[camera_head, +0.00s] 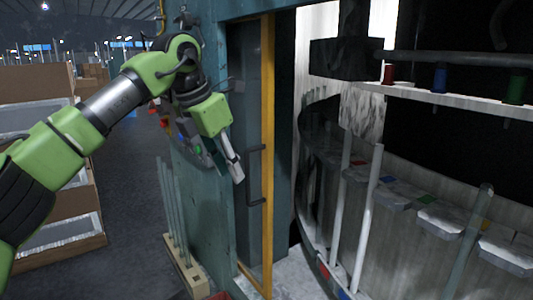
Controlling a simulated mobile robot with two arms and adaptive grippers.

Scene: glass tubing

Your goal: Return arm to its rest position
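My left arm (108,103) comes in from the left, green with grey and black joints. It reaches up and bends down at the wrist. My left gripper (237,172) hangs downward in front of the teal cabinet, close to the dark door handle in the picture. I see it nearly edge-on, so its finger opening does not show. No tube shows in it. My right gripper is out of view.
The teal cabinet (215,220) has a yellow door edge (267,150) and dark handles. A wooden rack (186,278) with glass tubes stands at its foot. A round machine with upright tubes (370,205) is at right. Shelves with boxes (62,235) stand at left.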

